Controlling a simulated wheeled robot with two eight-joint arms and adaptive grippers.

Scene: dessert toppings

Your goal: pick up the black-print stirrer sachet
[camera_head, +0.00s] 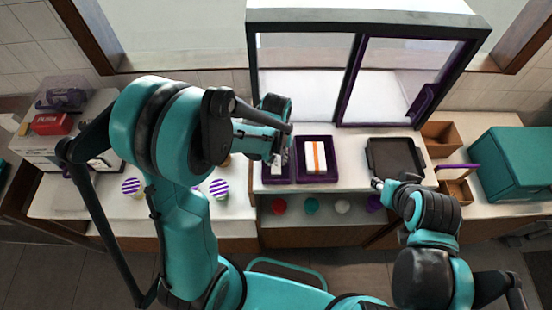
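My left gripper (281,158) points down over the left one of two purple trays (275,181) on the counter. Something white (278,166) shows in that tray beside the fingers, mostly hidden by the gripper. I cannot make out any black print on it. I cannot tell whether the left fingers are open or touch anything. The right-hand purple tray (330,166) holds white sachets with an orange stripe (316,155). My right gripper (377,183) is at the front edge of a dark tray (395,153); its fingers are too small to read.
A dark-framed glass screen (350,80) stands behind the trays. Brown boxes (440,137) and a teal case (515,160) are at the right. Purple-striped cups (219,188) stand on the left counter. Several coloured round things (312,205) sit on the shelf below.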

